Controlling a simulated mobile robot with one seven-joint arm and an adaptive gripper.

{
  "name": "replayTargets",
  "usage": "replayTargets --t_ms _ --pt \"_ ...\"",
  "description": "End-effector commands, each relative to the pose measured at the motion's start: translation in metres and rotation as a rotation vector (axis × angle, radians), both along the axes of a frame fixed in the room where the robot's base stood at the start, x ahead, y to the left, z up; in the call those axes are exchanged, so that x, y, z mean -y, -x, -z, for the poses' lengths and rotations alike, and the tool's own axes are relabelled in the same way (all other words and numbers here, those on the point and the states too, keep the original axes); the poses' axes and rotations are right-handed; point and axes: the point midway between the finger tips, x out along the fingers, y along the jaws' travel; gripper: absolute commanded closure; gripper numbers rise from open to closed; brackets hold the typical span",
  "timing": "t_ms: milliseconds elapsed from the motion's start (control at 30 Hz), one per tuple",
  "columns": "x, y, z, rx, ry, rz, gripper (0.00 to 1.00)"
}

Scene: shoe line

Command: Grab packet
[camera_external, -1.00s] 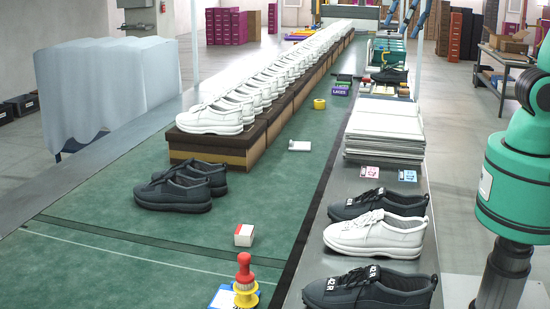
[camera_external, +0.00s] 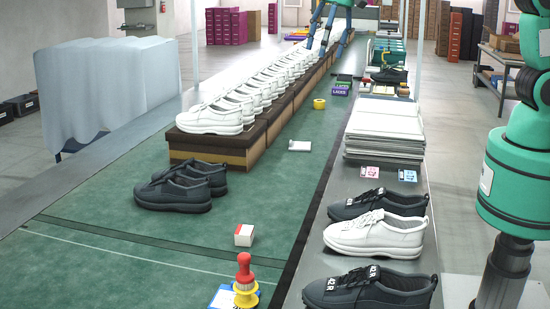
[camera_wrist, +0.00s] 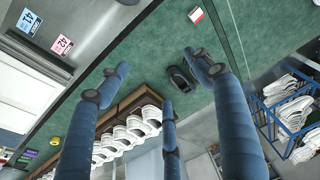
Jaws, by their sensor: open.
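A small flat white packet (camera_external: 300,146) lies on the green belt, right of the near end of the white shoe row. I cannot make it out in the wrist view, where a finger may cover it. A white box with a red top (camera_external: 244,235) sits nearer on the belt; it also shows at the top of the wrist view (camera_wrist: 196,15). My gripper (camera_external: 326,42) has blue fingers, spread open and empty, at the top of the external view, in front of the far shoes. In the wrist view my gripper (camera_wrist: 158,70) shows its fingers apart with nothing between them.
White shoes (camera_external: 215,118) stand in a row on brown boxes. Dark shoes (camera_external: 180,187) are on the belt. A white stack (camera_external: 385,130) and more shoes (camera_external: 375,235) line the right side. A yellow tape roll (camera_external: 319,104) and a red-topped stamp (camera_external: 245,280) are on the belt.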

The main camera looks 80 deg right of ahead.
Motion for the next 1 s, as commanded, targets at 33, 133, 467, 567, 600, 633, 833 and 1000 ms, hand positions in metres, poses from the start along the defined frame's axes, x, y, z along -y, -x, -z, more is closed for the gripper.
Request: replayTargets --t_ms 33,133,467,567,600,633,833,1000 --pt "-0.007 -0.011 0.008 -0.01 0.002 -0.004 0.34" --pt "-0.019 -0.029 0.024 -0.026 0.003 -0.008 0.34" --pt "-0.061 -0.085 0.083 -0.075 0.01 -0.02 0.34" --pt "-0.075 -0.1 0.104 -0.089 0.013 -0.024 0.34" --pt "-0.08 -0.105 0.112 -0.096 0.013 -0.025 0.34" --pt "-0.084 -0.11 0.119 -0.1 0.015 -0.025 0.34" --pt "-0.111 -0.134 0.166 -0.129 0.021 -0.033 0.34" --pt "-0.133 -0.151 0.209 -0.154 0.028 -0.039 0.34"
